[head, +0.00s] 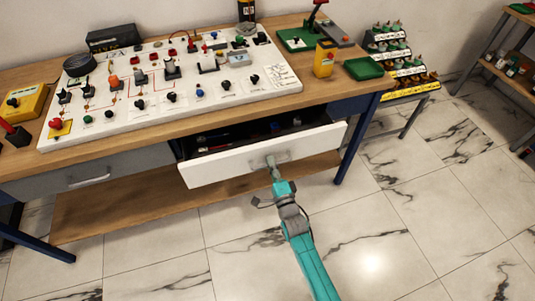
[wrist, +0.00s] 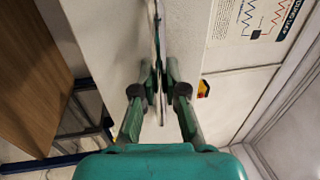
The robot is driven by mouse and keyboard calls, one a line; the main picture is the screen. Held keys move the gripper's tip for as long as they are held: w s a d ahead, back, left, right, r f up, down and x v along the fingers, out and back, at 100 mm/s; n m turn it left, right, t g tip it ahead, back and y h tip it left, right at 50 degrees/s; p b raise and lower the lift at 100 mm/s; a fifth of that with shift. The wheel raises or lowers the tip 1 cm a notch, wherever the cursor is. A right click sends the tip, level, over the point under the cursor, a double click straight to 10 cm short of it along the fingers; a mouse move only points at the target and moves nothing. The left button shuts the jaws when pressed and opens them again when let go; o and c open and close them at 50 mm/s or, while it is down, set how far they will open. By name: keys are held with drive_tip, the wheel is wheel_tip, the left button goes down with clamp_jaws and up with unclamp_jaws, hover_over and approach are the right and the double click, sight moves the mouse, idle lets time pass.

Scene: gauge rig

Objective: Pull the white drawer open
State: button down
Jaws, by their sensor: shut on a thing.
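The white drawer (head: 222,171) under the workbench stands partly open, and dark contents show inside it behind its front. Its grey handle (head: 285,156) is at the middle of the front. My gripper (head: 271,164) is at the handle, shut on it. In the wrist view the two fingers of my gripper (wrist: 158,82) close from both sides on the thin handle bar (wrist: 159,45). The pale drawer front (wrist: 105,35) shows beside them. The fingers hide part of the handle in the head view.
A grey drawer (head: 130,166) to the left is closed. A white panel (head: 135,135) with switches and knobs lies on the wooden bench top. A wooden lower shelf (head: 120,210) runs beneath. A stepped rack (head: 400,62) stands at the right. The tiled floor in front is clear.

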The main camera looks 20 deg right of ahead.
drive_tip(key=s, duration=1.9)
drive_tip(key=c, duration=1.2)
unclamp_jaws()
drive_tip(key=s+f, duration=0.2)
drive_tip(key=s, duration=0.9)
drive_tip(key=shift+s+f, duration=0.15)
drive_tip(key=shift+s, duration=0.25)
drive_tip(key=s+r+n+g, duration=0.5)
drive_tip(key=s+r+n, duration=0.9)
drive_tip(key=s+n, duration=0.2)
drive_tip(key=shift+s+r+n, duration=0.35)
drive_tip(key=shift+r+n, duration=0.05)
drive_tip(key=shift+n, duration=0.6)
